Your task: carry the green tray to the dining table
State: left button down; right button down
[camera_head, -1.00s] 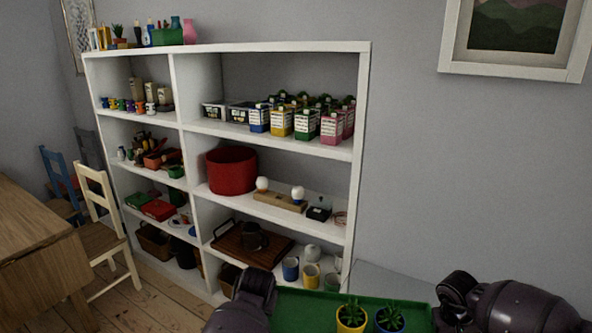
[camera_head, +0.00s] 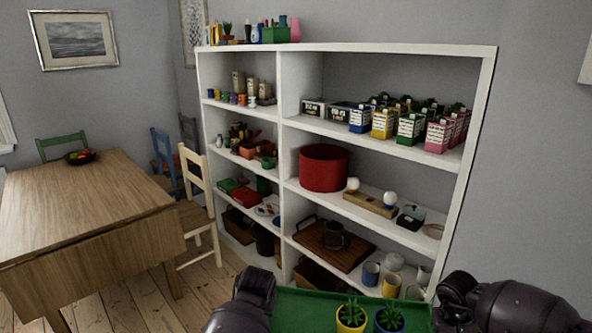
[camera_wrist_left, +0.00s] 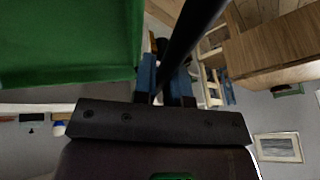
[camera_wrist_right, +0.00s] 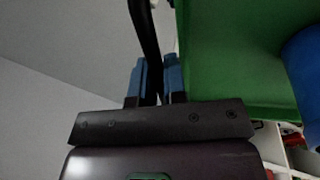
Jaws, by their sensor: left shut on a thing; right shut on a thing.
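The green tray (camera_head: 302,304) is at the bottom of the head view, held between my two grippers. A yellow pot with a plant (camera_head: 351,316) and a blue pot with a plant (camera_head: 389,319) stand upright on it. My left gripper (camera_wrist_left: 166,85) is shut on a dark handle at the tray's left end. My right gripper (camera_wrist_right: 156,85) is shut on a dark handle at the right end. The green tray fills the inner part of both wrist views. The wooden dining table (camera_head: 80,205) stands at the left of the head view, apart from the tray.
A white shelf unit (camera_head: 390,53), full of goods, stands close ahead along the wall. A pale wooden chair (camera_head: 197,213) stands between table and shelf. Blue and green chairs (camera_head: 62,143) stand beyond. A dark bowl (camera_head: 80,157) sits on the table's far part; its near top is clear.

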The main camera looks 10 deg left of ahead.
aim_at(76, 185)
jog(key=j+u, duration=0.2)
jog(key=u, duration=0.25)
jog(key=j+u, duration=0.15)
jog(key=u, duration=0.3)
jog(key=i+j+u, duration=0.15)
jog(key=u, duration=0.3)
jog(key=i+j+u, duration=0.1)
jog(key=u, duration=0.35)
jog(key=i+j+u, duration=0.1)
jog(key=u, duration=0.35)
jog(key=i+u, duration=0.7)
jog(key=i, duration=0.3)
jog(key=i+j+u, duration=0.2)
jog(key=i, duration=0.95)
jog(key=l, duration=0.15)
